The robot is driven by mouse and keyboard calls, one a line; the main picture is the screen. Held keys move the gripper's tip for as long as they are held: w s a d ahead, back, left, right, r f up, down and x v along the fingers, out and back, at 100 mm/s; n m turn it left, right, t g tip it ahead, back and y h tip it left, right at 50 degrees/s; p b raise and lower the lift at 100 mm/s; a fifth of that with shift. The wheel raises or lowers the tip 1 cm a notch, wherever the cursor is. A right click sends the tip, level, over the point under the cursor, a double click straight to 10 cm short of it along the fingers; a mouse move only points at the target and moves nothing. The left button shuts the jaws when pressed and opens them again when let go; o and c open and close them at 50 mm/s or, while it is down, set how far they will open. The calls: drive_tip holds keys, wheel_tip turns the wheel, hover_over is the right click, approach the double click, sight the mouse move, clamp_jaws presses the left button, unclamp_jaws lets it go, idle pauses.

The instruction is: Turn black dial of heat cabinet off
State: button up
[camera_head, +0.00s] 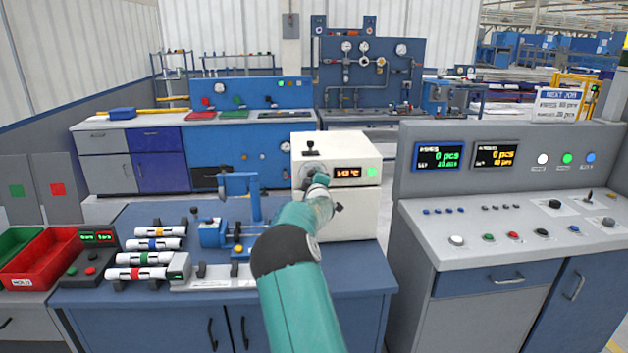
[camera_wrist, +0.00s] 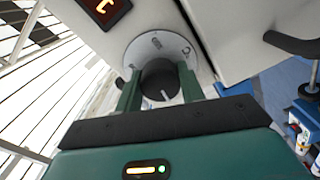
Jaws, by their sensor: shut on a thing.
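The heat cabinet (camera_head: 353,205) is a cream box on the blue workbench, with a red-lit temperature display (camera_head: 348,172) and a green light (camera_head: 372,172) on its front. Its black dial (camera_wrist: 160,80) sits on a round grey plate with markings (camera_wrist: 185,48) in the wrist view; a white line on the dial points toward the lower right of that picture. My gripper (camera_wrist: 160,88) has its two green fingers on either side of the dial, shut on it. In the head view my gripper (camera_head: 315,180) reaches the cabinet's front and hides the dial.
A black lever (camera_head: 310,146) stands on top of the cabinet. A dark handle (camera_wrist: 290,43) sticks out from its front in the wrist view. To the left are a blue vise-like fixture (camera_head: 228,230) and several banded white pipes (camera_head: 150,244). A grey control console (camera_head: 500,220) stands on the right.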

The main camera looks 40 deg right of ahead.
drive_tip(key=n, duration=0.4)
drive_tip(key=shift+r, duration=0.1)
drive_tip(key=shift+n, duration=1.7)
drive_tip(key=o, duration=1)
drive_tip(key=shift+c, duration=0.2)
drive_tip(key=shift+s, duration=0.1)
drive_tip(key=v, duration=1.3)
drive_tip(key=shift+s+a, duration=0.2)
drive_tip(key=shift+a, duration=0.1)
